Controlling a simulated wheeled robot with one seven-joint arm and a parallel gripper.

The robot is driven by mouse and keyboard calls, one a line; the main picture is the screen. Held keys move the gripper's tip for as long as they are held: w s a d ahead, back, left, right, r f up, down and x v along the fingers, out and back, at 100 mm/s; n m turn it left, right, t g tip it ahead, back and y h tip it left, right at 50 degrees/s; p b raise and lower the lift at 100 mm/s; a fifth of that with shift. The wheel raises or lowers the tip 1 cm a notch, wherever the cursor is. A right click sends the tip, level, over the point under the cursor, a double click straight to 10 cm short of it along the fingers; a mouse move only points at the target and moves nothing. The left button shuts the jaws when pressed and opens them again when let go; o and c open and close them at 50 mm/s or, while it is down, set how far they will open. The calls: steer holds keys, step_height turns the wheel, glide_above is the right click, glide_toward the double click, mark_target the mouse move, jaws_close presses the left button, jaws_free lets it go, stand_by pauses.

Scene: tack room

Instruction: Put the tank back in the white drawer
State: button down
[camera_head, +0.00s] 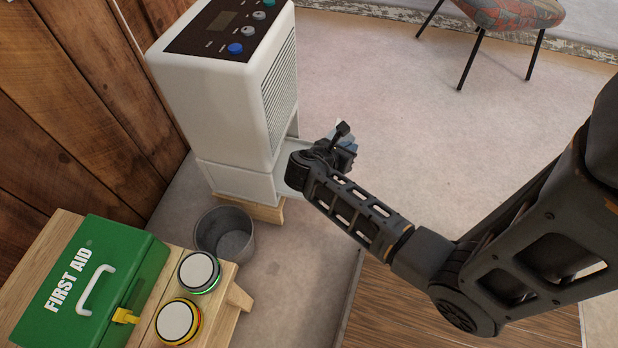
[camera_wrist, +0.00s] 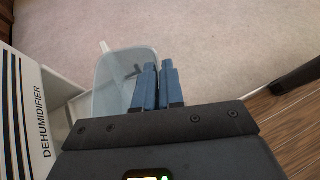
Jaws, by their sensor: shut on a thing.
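The tank is a pale blue translucent tub (camera_wrist: 112,72) in the wrist view, just beyond and left of my fingers. My gripper (camera_wrist: 155,72) has blue fingers close together, shut on the tank's right wall. In the head view my gripper (camera_head: 345,143) is right of the dehumidifier's base, and my wrist hides most of the tank. The white drawer (camera_head: 284,180) sticks out to the right from the bottom of the white dehumidifier (camera_head: 220,110). In the wrist view, the tank overlaps the drawer area; whether it is inside or above it I cannot tell.
A grey metal bucket (camera_head: 224,236) stands on the floor in front of the dehumidifier. A patterned chair (camera_head: 510,14) stands far off. Carpet right of the drawer is clear.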

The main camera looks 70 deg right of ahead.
steer(key=w+b, duration=0.3)
steer(key=w, duration=0.7)
steer(key=shift+s+a+f+b, duration=0.15)
steer(key=shift+f+b, duration=1.95)
steer(key=shift+f, duration=2.45)
steer(key=shift+w+a+f+b, duration=0.15)
steer(key=shift+f+b, duration=1.9)
steer(key=shift+f, duration=2.45)
steer(key=c, duration=1.5)
jaws_free()
steer(key=shift+s+a, duration=0.1)
steer(key=shift+r, duration=0.1)
steer(key=shift+p+v, duration=2.25)
steer(key=shift+v, duration=3.7)
